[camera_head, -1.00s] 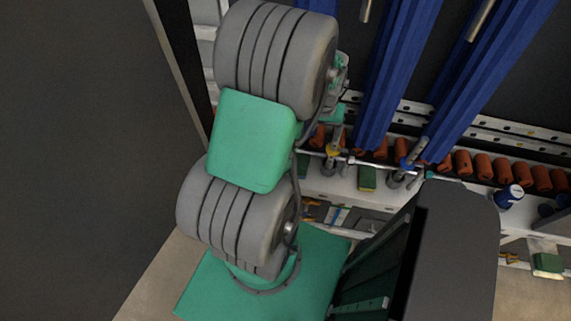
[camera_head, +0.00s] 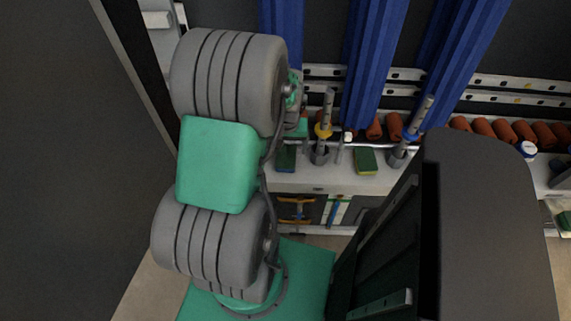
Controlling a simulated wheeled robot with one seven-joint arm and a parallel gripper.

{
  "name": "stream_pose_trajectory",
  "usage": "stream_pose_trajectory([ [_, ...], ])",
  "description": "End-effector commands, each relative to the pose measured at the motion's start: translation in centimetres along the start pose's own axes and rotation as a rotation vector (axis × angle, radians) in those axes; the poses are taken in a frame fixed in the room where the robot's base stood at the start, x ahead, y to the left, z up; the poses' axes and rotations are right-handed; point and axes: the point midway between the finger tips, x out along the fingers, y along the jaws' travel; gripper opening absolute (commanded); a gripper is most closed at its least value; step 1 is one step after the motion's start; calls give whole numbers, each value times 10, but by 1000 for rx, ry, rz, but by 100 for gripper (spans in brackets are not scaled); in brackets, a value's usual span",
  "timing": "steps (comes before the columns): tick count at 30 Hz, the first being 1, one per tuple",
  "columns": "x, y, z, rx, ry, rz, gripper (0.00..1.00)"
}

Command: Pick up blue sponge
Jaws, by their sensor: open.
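A small dark blue sponge (camera_head: 286,161) stands on the light shelf, just right of my green arm link and left of a grey holder. It looks upright, and its edge shows some green. My arm rises on the left in grey and green. My gripper is hidden behind the arm, so its jaws and their place relative to the sponge do not show.
A yellow and green sponge (camera_head: 366,162) stands to the right on the same shelf (camera_head: 335,182). Grey holders with rods, a row of orange rolls (camera_head: 505,131) and hanging blue cloths (camera_head: 372,70) crowd the back. Tools hang below the shelf.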

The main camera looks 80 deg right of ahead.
Motion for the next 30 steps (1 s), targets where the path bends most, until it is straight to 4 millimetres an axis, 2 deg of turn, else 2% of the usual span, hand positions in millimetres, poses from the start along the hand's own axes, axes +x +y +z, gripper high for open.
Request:
stream_pose_trajectory([
  [12, 63, -1, -4, 3, -3, 0, 85],
  [20, 65, -1, -5, 4, 0, 1, 84],
  [30, 65, -1, -5, 4, 0, 1, 56],
])
